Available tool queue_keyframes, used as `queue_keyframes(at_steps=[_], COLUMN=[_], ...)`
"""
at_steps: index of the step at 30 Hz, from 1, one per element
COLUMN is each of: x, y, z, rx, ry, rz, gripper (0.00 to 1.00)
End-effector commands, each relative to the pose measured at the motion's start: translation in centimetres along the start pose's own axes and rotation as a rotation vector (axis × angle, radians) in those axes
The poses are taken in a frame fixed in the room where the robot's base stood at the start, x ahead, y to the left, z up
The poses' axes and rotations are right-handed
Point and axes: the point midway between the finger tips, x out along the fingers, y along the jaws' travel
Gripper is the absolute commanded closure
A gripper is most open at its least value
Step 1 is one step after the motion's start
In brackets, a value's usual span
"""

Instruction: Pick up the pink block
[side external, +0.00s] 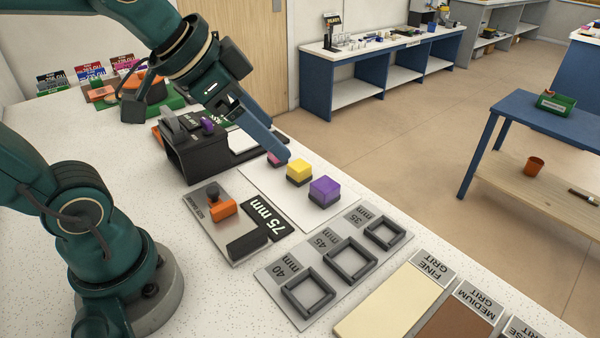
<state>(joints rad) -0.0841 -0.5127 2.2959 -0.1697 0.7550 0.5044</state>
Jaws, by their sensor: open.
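The pink block (274,161) stands on a white sheet (262,190), at the far end of a short row of blocks. My gripper (283,153) reaches down from the upper left and is open. Its near finger, a long blue-grey one, has its tip in front of the pink block and hides part of it. The other finger cannot be made out. I cannot tell whether the finger touches the block or whether the block sits between the fingers.
A yellow block (299,169) stands close beside the pink one, then a purple block (324,190). A dark box-shaped holder (193,153) is to the left. A plate with an orange piece (223,209) and a plate with square frames (308,291) lie nearer.

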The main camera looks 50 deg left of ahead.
Motion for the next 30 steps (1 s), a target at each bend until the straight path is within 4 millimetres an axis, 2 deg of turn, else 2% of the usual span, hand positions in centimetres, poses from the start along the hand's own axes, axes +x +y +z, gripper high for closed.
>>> queue_keyframes(at_steps=[6,11,14,19,25,30], x=[3.9,7.8,10.4,14.4,16.9,17.8], y=[-4.9,-9.7,-12.8,-17.0,-18.7,-19.0], z=[-3.5,-4.2,-3.4,-0.2,3.6,4.6], rx=[0.033,0.015,-0.022,-0.126,-0.232,-0.254], ry=[-0.019,-0.051,-0.082,-0.146,-0.217,-0.23], rz=[-0.009,-0.02,-0.025,-0.02,0.003,0.006], gripper=[0.21,0.21,0.21,0.21,0.21,0.21])
